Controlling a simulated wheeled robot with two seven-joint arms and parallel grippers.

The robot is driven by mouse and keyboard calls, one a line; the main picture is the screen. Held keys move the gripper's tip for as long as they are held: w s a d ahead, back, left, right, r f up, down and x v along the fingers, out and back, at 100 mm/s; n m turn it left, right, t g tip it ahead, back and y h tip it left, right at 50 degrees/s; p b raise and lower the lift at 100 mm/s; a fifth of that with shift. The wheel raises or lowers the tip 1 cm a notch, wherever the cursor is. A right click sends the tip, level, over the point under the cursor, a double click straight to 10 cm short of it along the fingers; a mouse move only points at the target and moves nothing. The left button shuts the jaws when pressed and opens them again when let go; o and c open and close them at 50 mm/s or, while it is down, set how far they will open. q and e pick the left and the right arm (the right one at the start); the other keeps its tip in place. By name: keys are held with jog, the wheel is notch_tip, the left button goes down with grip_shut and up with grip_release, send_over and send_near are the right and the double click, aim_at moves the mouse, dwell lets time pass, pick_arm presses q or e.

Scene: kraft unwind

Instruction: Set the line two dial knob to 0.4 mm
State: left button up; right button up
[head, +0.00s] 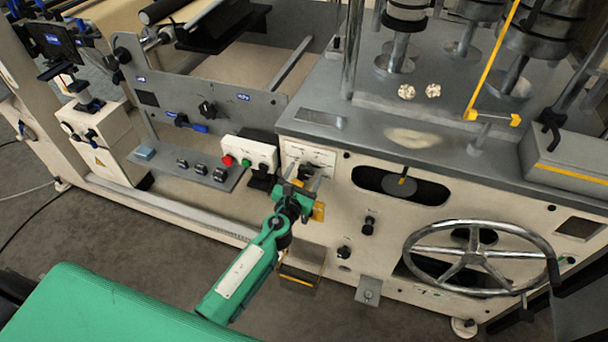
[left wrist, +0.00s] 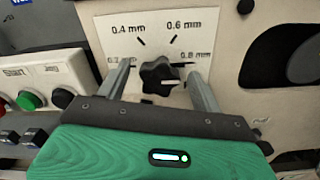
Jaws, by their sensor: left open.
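A black lobed dial knob (left wrist: 160,75) sits on a white plate (left wrist: 145,28) in the left wrist view. The plate reads 0.4 mm at upper left, 0.6 mm at upper right and 0.8 mm at right; the lower left label is partly hidden by a finger. A white mark shows on the knob's lower right; its exact reading is unclear. My left gripper (left wrist: 160,69) is open, one finger on each side of the knob, with visible gaps. In the head view, my left gripper (head: 304,180) is at the white plate (head: 310,154) and hides the knob.
A box with a red button (head: 227,160) and a green button stands left of the plate; the green button (left wrist: 28,100) also shows in the wrist view. A black knob (head: 369,225) and a large handwheel (head: 474,256) are to the right. Open floor (head: 130,245) lies in front.

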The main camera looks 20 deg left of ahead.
pick_arm(q)
jog(key=shift+w, duration=0.15)
jog(key=shift+c, duration=0.2)
jog(key=c, duration=1)
jog(key=shift+o, duration=0.2)
pick_arm(e)
jog(key=shift+s+d, duration=0.2)
jog(key=shift+d, duration=0.65)
